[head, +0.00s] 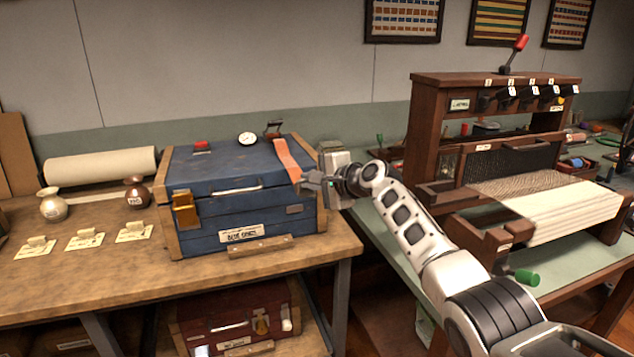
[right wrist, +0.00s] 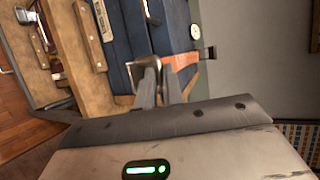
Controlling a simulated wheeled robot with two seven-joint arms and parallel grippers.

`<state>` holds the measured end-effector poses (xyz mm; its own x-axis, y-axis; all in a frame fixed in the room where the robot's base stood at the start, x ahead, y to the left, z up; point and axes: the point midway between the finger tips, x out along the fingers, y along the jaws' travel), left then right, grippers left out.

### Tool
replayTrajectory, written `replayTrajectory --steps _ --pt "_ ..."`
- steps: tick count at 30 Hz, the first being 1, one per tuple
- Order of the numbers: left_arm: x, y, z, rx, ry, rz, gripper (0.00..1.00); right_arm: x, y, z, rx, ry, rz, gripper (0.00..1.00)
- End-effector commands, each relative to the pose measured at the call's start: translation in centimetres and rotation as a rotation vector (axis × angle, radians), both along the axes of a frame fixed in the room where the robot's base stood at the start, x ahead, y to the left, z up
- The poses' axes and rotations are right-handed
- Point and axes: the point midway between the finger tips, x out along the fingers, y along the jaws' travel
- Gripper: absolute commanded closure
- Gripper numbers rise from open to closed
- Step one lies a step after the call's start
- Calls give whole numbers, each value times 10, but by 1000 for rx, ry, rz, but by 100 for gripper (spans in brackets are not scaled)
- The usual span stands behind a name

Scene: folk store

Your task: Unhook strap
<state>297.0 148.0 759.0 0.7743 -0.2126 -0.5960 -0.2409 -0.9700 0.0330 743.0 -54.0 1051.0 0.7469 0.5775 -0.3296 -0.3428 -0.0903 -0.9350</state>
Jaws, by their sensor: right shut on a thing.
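The orange-red strap (head: 287,160) lies over the right end of the lid of the blue chest (head: 222,206). Its upper end is by a dark fitting on the lid. My right gripper (head: 314,182) is at the chest's front right corner, shut on the strap's lower end. In the right wrist view, the fingertips (right wrist: 149,82) meet at a metal piece beside the strap (right wrist: 182,61); the exact grip is partly hidden by the fingers. The chest lid is down. A brass latch (head: 185,210) is on the chest's front left. My left gripper is not in view.
A round dial (head: 248,138) and a red piece (head: 201,145) are on the lid. Two small vases and several tags stand left of the chest. A wooden loom (head: 480,150) stands on the green table at right. A dark red chest (head: 235,322) is below.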

Motion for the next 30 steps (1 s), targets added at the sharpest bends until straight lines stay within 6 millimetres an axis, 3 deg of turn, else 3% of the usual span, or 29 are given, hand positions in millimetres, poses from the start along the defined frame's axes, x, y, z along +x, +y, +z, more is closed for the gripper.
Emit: replayTrajectory --steps 1,12,13,15,30 --pt "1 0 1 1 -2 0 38 3 3 15 18 -25 -6 100" --pt "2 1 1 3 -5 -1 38 4 3 16 18 -26 -6 100" --pt "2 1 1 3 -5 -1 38 4 3 16 18 -26 -6 86" --pt "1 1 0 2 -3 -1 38 4 3 17 17 -27 -6 69" --pt "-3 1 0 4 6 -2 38 1 -3 11 7 -17 -7 69"
